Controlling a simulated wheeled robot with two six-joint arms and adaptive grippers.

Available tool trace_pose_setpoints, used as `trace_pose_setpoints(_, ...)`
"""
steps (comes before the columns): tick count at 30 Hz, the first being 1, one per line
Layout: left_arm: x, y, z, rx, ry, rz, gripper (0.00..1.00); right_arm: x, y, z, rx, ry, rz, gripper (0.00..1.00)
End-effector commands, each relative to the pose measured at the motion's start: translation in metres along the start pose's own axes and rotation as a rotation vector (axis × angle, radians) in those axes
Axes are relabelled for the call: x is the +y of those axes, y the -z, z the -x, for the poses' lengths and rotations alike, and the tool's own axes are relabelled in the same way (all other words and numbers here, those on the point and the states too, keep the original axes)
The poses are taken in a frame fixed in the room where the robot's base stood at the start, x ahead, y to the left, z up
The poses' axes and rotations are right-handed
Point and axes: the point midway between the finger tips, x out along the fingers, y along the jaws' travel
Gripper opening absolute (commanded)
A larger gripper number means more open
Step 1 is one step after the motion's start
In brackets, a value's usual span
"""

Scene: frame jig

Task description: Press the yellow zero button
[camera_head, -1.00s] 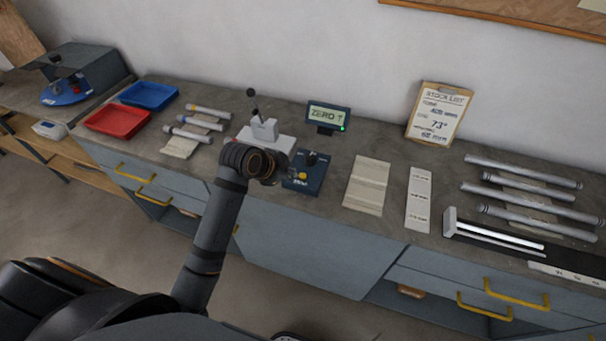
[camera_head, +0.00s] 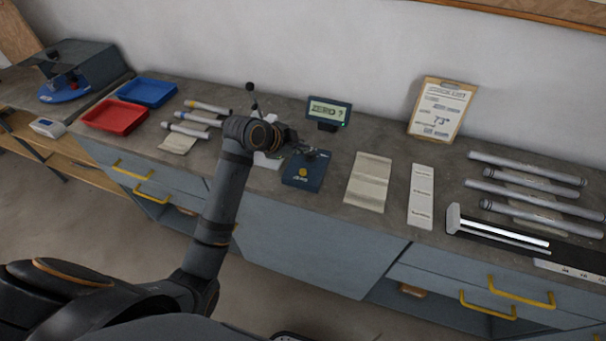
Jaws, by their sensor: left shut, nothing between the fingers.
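The yellow zero button (camera_head: 303,171) sits on a dark blue box (camera_head: 303,182) on the grey workbench. A small display (camera_head: 329,111) behind the box reads "ZERO ?". My left arm comes up from the lower left. Its left gripper (camera_head: 311,153) is small in view, shut and empty, over the back part of the blue box. It appears behind and above the yellow button; whether it touches the box cannot be told. The button is uncovered. My right gripper is not in view.
A white-based lever device (camera_head: 266,160) stands partly hidden behind my left arm. Red (camera_head: 114,116) and blue (camera_head: 148,92) trays and several tubes lie to the left. A beige cloth (camera_head: 369,182), white label strip (camera_head: 421,196) and several long tubes lie to the right.

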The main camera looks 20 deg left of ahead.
Motion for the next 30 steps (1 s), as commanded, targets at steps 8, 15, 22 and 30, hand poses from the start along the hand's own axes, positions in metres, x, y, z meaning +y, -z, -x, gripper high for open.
trace_pose_setpoints(8, 0.023, -0.023, -0.031, 0.0, 0.001, 0.0, 0.0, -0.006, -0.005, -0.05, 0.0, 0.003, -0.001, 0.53)
trace_pose_setpoints(15, 0.034, -0.034, -0.047, 0.0, 0.0, 0.001, 0.0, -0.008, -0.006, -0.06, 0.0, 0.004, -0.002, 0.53)
trace_pose_setpoints(22, 0.035, -0.035, -0.048, 0.0, 0.0, 0.001, 0.0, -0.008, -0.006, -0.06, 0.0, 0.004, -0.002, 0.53)
trace_pose_setpoints(30, 0.035, -0.035, -0.048, 0.0, 0.0, 0.001, 0.0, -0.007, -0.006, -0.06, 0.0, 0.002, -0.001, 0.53)
